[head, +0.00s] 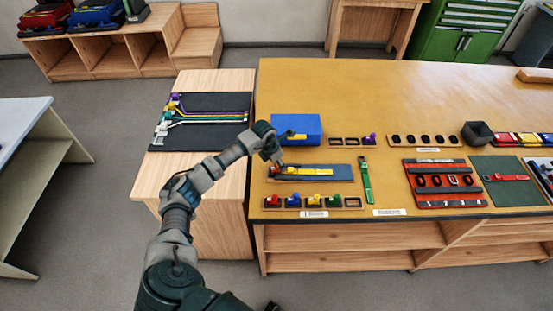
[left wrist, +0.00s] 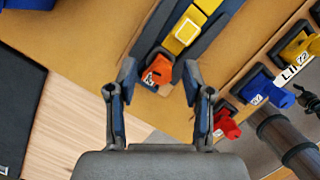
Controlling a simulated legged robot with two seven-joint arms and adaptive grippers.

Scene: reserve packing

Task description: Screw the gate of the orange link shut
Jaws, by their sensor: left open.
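The orange link (left wrist: 158,71) shows in the left wrist view as a small orange block with a pale label, at the near end of a dark blue holder (left wrist: 215,28). A yellow piece (left wrist: 184,32) lies beyond it in the same holder. My left gripper (left wrist: 158,82) is open and empty, with its two fingers apart on either side of the orange link's line. I cannot tell whether they are level with it. In the head view my left gripper (head: 277,162) hangs over the left end of the holder (head: 340,173) and mostly hides the orange link. The gate is too small to make out.
A row of coloured pieces in wooden slots (head: 313,202) runs along the table's front edge. A blue box (head: 297,128) stands behind the holder. A green strap (head: 366,180) lies to its right.

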